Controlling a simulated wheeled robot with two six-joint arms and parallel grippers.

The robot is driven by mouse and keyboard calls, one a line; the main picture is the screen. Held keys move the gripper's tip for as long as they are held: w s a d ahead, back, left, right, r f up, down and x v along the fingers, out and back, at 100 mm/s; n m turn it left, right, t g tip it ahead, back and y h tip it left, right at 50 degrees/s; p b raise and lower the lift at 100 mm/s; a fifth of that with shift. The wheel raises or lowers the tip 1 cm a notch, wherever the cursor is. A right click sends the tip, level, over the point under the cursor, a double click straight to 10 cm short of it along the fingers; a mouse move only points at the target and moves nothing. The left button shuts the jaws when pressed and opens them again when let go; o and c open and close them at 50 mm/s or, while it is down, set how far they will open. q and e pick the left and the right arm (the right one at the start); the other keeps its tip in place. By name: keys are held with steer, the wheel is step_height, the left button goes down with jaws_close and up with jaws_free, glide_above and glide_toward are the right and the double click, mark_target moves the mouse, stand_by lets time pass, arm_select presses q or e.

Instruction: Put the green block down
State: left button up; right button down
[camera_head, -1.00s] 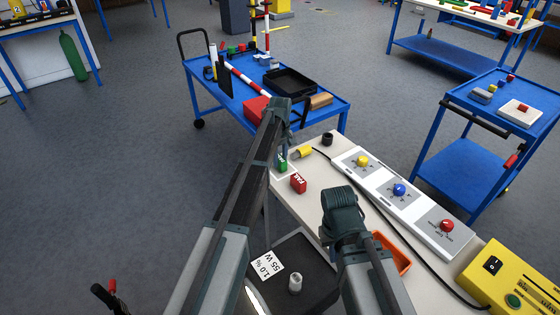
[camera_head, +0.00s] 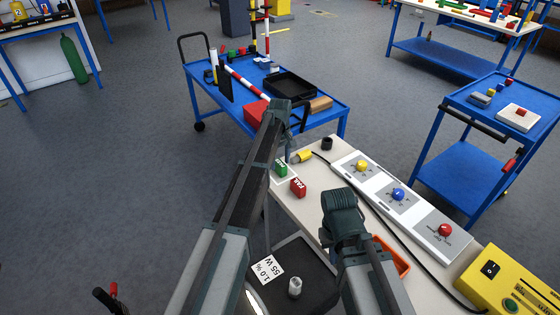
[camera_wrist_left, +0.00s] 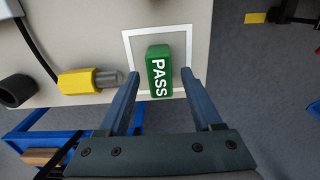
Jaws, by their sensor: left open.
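The green PASS block (camera_wrist_left: 158,70) stands within a white square outline (camera_wrist_left: 131,53) on the pale bench top in the left wrist view. It also shows in the head view (camera_head: 281,170), partly beside my left arm. My left gripper (camera_wrist_left: 160,76) is open, with one finger on each side of the block and a visible gap to both fingers. In the head view my left gripper (camera_head: 289,140) is mostly hidden by its own arm. My right gripper (camera_head: 343,220) is over the near part of the bench; its fingers are hidden.
A red FAIL block (camera_head: 298,187) sits close to the green one. A yellow plug (camera_wrist_left: 82,81) and black ring (camera_wrist_left: 17,91) lie beside it. A panel with coloured knobs (camera_head: 398,194) and a yellow power box (camera_head: 505,275) occupy the bench's right side.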

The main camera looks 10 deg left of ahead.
mark_target(280, 163)
arm_select(q)
step_height(280, 163, up, 11)
steer(key=p, duration=1)
steer(key=s+d+m, duration=0.3)
steer(key=s+m, duration=0.1)
steer(key=s, duration=0.7)
steer(key=s+d+m, duration=0.3)
steer(key=s+m, duration=0.1)
steer(key=s, duration=0.8)
steer(key=s+d+m+y, duration=0.1)
steer(key=s+d+m, duration=0.3)
steer(key=s, duration=0.8)
steer(key=shift+s+f+m, duration=0.15)
steer(key=shift+s+m, duration=0.05)
steer(key=shift+m, duration=0.2)
